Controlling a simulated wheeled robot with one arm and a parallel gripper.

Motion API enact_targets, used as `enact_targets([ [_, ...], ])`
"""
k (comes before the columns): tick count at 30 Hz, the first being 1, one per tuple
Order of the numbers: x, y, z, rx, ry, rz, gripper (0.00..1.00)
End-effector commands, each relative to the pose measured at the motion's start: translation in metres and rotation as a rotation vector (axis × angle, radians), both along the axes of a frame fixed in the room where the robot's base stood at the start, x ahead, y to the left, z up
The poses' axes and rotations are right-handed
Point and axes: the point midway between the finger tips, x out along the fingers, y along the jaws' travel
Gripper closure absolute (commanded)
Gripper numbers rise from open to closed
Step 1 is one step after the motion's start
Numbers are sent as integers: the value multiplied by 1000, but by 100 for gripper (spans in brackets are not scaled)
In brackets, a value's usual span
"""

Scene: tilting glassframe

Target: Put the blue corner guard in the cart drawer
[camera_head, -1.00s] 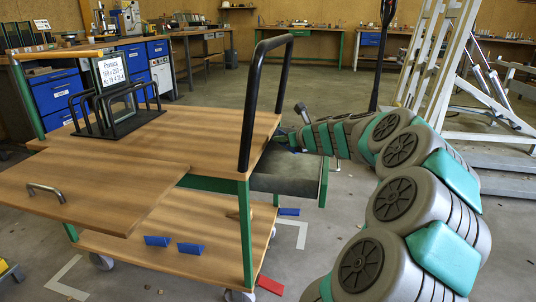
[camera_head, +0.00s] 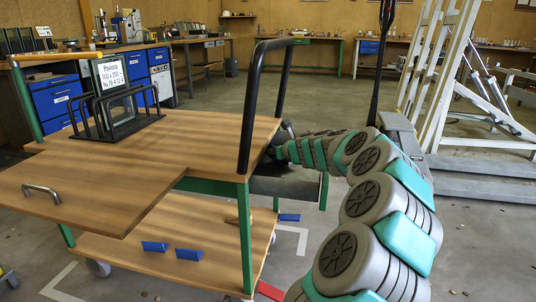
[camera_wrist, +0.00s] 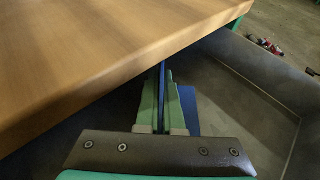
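The cart's dark grey drawer (camera_head: 290,187) stands open at the right, under the wooden tabletop. Its floor (camera_wrist: 235,105) and walls show in the wrist view. My gripper (camera_wrist: 165,82) is inside the drawer outline, close beside the tabletop edge, pointing down. A blue corner guard (camera_wrist: 190,108) is at its fingers: a thin blue strip shows between them and a wider flange to the right. The fingers look shut on it. I cannot tell whether it touches the drawer floor. In the head view my arm and the drawer wall hide the gripper tips.
The tabletop (camera_head: 190,140) with its black handle bars (camera_head: 250,105) borders the drawer on the left. Two blue pieces (camera_head: 155,246) (camera_head: 188,254) lie on the lower shelf (camera_head: 215,270). Another blue piece (camera_head: 289,217) shows beyond it. A white stair frame (camera_head: 440,70) stands at the right.

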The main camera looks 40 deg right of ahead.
Motion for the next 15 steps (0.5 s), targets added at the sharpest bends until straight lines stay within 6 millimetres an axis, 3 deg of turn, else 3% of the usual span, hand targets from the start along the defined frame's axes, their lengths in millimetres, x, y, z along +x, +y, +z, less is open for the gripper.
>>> enact_targets([
  [4, 23, -1, -1, -3, 0, 1, 100],
  [6, 20, -2, -13, 1, -1, 0, 100],
  [15, 19, -2, -12, -1, -1, -1, 100],
])
